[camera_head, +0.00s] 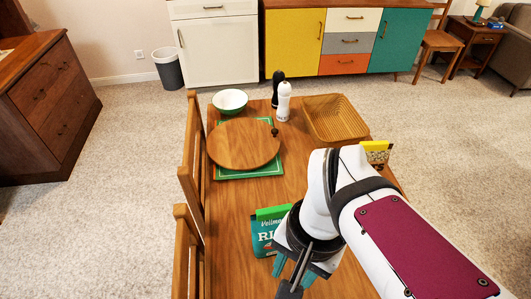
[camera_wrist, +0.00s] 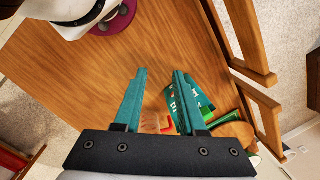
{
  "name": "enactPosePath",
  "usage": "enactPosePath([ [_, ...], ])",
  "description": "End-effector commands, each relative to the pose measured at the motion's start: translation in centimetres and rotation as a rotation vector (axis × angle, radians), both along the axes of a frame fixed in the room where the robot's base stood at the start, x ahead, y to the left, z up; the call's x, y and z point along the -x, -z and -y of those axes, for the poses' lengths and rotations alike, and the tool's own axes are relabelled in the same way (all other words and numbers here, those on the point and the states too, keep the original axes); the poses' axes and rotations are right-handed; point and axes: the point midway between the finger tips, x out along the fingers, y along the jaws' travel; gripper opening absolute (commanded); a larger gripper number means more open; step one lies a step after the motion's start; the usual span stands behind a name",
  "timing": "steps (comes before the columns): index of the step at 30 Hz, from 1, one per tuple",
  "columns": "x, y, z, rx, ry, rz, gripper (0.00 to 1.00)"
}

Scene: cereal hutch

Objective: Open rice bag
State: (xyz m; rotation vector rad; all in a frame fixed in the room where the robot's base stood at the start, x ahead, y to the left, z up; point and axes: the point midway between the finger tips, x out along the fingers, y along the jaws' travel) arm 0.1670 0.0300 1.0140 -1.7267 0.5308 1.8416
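The rice bag (camera_head: 262,233) is teal with white lettering and a bright green strip along its top. It stands on the wooden table near the left edge, partly hidden by my arm in the head view. In the wrist view the bag (camera_wrist: 190,97) shows beside and behind the right finger. My gripper (camera_head: 293,273) is just right of and nearer the camera than the bag. In the wrist view its two teal fingers (camera_wrist: 160,72) are apart, with bare table visible between the tips. Whether a finger touches the bag is unclear.
A round wooden board (camera_head: 242,145) lies on a green mat (camera_head: 275,170), with a bowl (camera_head: 230,108) behind. Black (camera_head: 277,88) and white (camera_head: 284,103) mills and a basket (camera_head: 335,120) stand farther back. A yellow-topped package (camera_head: 375,152) is right. Chairs (camera_head: 188,160) line the left edge.

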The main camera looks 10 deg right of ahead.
Motion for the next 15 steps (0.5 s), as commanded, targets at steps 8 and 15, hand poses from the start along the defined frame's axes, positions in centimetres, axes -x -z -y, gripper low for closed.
enactPosePath([
  [8, -15.1, -1.2, 0.2, 0.121, 0.729, -0.037, 0.40],
  [15, -16.2, 0.3, 0.1, 0.129, 0.804, -0.034, 0.40],
])
